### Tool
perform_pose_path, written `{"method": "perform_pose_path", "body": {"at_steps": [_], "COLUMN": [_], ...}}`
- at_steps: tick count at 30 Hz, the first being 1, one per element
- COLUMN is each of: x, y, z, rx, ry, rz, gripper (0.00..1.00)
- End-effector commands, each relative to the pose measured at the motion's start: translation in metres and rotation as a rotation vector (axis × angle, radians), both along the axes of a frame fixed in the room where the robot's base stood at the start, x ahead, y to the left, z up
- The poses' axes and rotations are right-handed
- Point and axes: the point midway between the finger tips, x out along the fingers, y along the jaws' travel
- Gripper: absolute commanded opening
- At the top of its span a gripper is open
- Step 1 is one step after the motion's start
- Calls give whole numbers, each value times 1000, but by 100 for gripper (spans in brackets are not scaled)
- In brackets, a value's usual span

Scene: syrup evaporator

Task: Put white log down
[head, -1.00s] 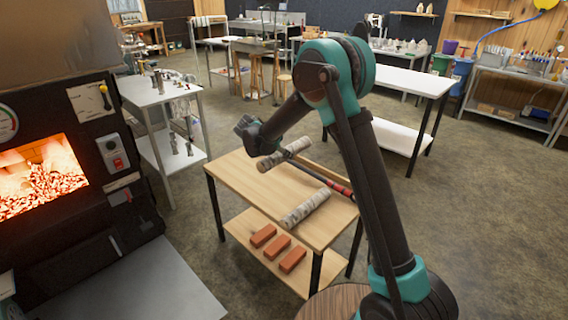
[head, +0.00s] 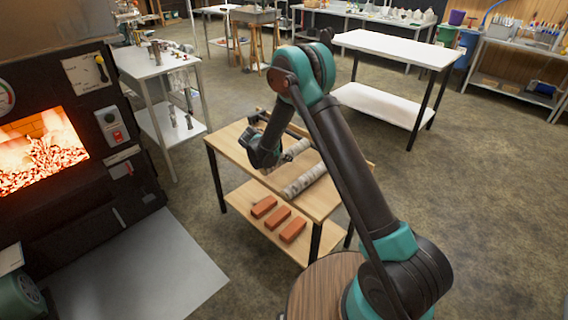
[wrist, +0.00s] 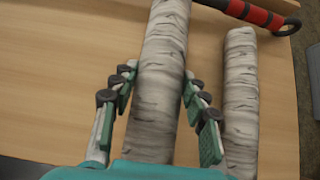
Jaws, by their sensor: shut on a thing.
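A white birch log (wrist: 158,90) stands out in the wrist view, between the fingers of my gripper (wrist: 159,74). The gripper is shut on it. In the head view this log (head: 297,149) shows partly behind my gripper, low over the wooden table top (head: 235,146). I cannot tell whether it touches the wood. A second white log (head: 305,180) lies on the table, and it also shows in the wrist view (wrist: 240,95) to the right of the held log, roughly parallel and apart from it.
A red and black handled tool (wrist: 256,14) lies on the table beyond the logs. Several red bricks (head: 278,217) rest on the lower shelf. A burning firebox (head: 42,148) is at the left. Bare wood lies left of the held log.

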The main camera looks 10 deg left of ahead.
Motion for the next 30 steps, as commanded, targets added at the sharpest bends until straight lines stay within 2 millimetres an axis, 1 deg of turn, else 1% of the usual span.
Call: {"method": "perform_pose_path", "body": {"at_steps": [4,9,11,22,23,27,30], "x": [0,0,0,0,0,0,0], "y": [0,0,0,0,0,0,0], "z": [-10,-32,-37,-41,-41,-41,-41], "rx": [-1,-1,-1,-1,0,0,0], "ry": [-1,-1,-1,-1,0,0,0], "rz": [0,0,0,0,0,0,0], "gripper": [0,0,0,0,47,65,66]}}
